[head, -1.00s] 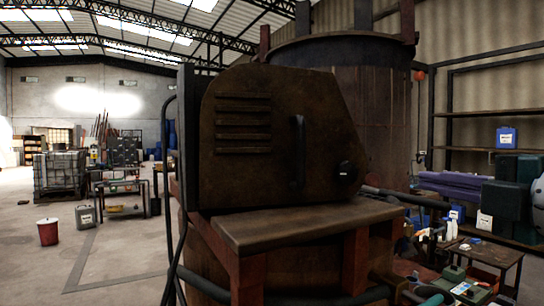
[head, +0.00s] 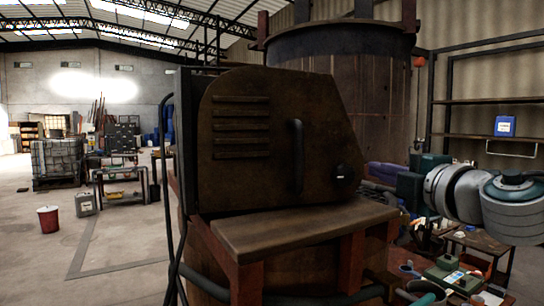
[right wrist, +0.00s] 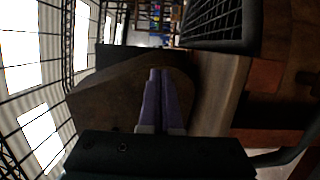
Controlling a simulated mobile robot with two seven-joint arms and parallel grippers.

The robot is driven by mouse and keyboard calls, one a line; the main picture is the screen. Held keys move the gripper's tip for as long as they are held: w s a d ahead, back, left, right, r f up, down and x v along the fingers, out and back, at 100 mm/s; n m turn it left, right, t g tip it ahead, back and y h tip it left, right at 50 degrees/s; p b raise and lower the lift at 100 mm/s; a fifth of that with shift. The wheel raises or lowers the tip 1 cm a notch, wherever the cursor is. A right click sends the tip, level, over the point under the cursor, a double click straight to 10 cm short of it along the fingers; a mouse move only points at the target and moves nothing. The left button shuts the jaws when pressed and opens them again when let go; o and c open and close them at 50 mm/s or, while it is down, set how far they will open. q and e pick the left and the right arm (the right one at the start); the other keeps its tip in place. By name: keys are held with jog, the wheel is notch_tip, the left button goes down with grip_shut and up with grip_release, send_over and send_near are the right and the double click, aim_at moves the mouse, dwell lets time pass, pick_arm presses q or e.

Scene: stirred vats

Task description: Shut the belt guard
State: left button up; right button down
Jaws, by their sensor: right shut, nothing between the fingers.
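The belt guard (head: 270,130) is a brown, rusty metal cover with louvre slots, a sloped right side, an upright bar handle (head: 297,157) and a black knob (head: 343,171) at lower right. It stands above a wooden ledge, with a dark plate (head: 185,140) along its left edge. I cannot tell whether it is fully closed. My right gripper (head: 371,170) is shut and empty, its purple fingers just right of the guard's right edge. In the right wrist view its shut fingers (right wrist: 155,73) lie in front of a brown panel (right wrist: 115,90). My left gripper is not in view.
The wooden ledge (head: 300,228) on red-brown supports juts out below the guard. Shelving with a blue container (head: 505,126) is at right. Open floor with a red bucket (head: 48,219) is at left.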

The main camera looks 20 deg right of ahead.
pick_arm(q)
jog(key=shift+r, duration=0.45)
pick_arm(e)
jog(key=shift+w+d, duration=0.15)
jog(key=shift+w, duration=0.9)
